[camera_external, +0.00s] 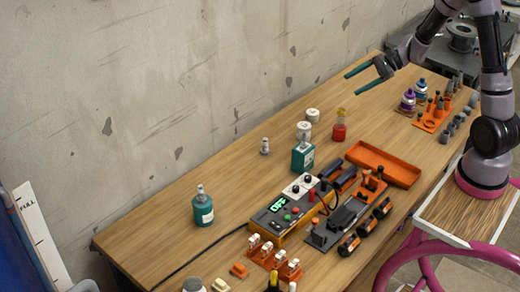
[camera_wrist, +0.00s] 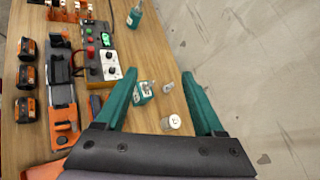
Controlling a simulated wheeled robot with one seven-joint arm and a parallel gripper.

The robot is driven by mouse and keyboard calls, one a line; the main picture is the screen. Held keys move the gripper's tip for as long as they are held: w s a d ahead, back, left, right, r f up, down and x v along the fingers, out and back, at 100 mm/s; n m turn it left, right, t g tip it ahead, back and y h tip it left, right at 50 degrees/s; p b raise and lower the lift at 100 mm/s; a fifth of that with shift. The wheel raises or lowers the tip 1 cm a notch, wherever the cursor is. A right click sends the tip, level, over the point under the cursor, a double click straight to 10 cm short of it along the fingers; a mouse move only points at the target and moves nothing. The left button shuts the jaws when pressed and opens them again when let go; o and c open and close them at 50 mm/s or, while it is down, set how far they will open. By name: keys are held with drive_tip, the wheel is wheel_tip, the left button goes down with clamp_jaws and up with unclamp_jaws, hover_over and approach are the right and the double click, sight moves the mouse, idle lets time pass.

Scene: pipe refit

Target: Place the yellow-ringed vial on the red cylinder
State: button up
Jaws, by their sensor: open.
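A red body (camera_external: 339,132) stands on the table near the back, right of the white jars, with a clear, yellowish upper part (camera_external: 341,114) above it. I cannot tell whether these are one vessel or a vial standing on a red cylinder. No yellow ring shows clearly on any vial. A small grey-white vial (camera_external: 265,147) stands alone near the wall side and also shows in the wrist view (camera_wrist: 168,87). My gripper (camera_external: 352,85) is open and empty, high above the far part of the table; its teal fingers are spread in the wrist view (camera_wrist: 160,73).
White jars (camera_external: 304,130) and a teal bottle (camera_external: 303,156) stand mid-table; another teal bottle (camera_external: 203,208) stands left. A control box (camera_external: 283,212), an orange tray (camera_external: 383,163) and tool racks fill the front. Purple-banded bottles (camera_external: 408,100) stand far right. The wall borders the back edge.

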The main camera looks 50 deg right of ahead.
drive_tip(key=s+a+r+n+g+h, duration=0.1)
drive_tip(key=s+a+r+n+h, duration=0.15)
drive_tip(key=s+r+n, duration=0.5)
drive_tip(key=s+a+r+n+g+h, duration=0.2)
drive_tip(key=s+a+r+n, duration=0.25)
drive_tip(key=s, duration=0.55)
drive_tip(key=s+d+r+n+t+h, duration=0.3)
drive_tip(key=s+d+r, duration=0.1)
drive_tip(key=s, duration=0.2)
drive_tip(key=shift+s+r+n, duration=0.25)
drive_tip(key=shift+r+n, duration=0.05)
drive_tip(key=shift+r, duration=0.1)
drive_tip(key=shift+d+h, duration=0.1)
drive_tip(key=shift+h, duration=0.15)
